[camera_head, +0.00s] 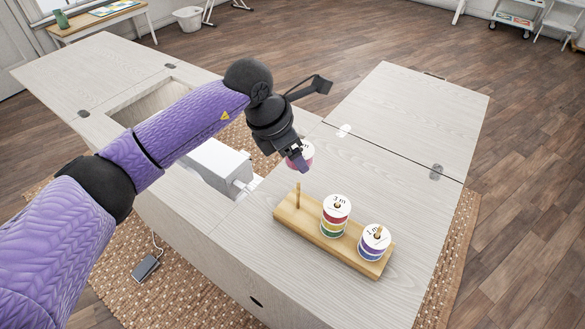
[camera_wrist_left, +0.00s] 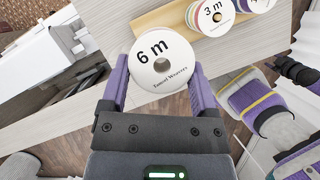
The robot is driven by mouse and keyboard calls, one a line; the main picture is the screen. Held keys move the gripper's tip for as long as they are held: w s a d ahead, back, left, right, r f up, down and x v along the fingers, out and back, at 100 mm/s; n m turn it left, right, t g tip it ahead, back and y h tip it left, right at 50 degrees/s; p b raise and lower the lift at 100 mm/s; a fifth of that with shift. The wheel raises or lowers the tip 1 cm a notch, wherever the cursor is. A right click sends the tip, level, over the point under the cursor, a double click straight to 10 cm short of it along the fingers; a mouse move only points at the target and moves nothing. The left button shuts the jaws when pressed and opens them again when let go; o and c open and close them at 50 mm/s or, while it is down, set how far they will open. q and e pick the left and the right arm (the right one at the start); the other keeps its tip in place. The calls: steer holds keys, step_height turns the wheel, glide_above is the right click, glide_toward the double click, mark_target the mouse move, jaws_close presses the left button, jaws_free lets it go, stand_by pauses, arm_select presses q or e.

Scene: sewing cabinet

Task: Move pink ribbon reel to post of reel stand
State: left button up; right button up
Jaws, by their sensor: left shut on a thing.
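The pink ribbon reel (camera_head: 306,151) is in my left gripper (camera_head: 297,157), above the cabinet top and a little beyond the reel stand. In the left wrist view the reel (camera_wrist_left: 152,50) shows its white "6 m" face and centre hole between my purple fingers. The wooden reel stand (camera_head: 318,231) has a bare post (camera_head: 298,194) at its left end. A "3 m" reel (camera_head: 336,214) and a "1 m" reel (camera_head: 374,242) sit on its other posts. The held reel is apart from the bare post.
The pale wood cabinet top (camera_head: 270,280) is clear around the stand. A white sewing machine (camera_head: 216,166) sits in the opening to the left. An unfolded leaf (camera_head: 415,105) lies beyond. A foot pedal (camera_head: 146,269) is on the woven rug.

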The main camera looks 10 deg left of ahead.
arm_select(q)
steer(key=shift+r, duration=1.3)
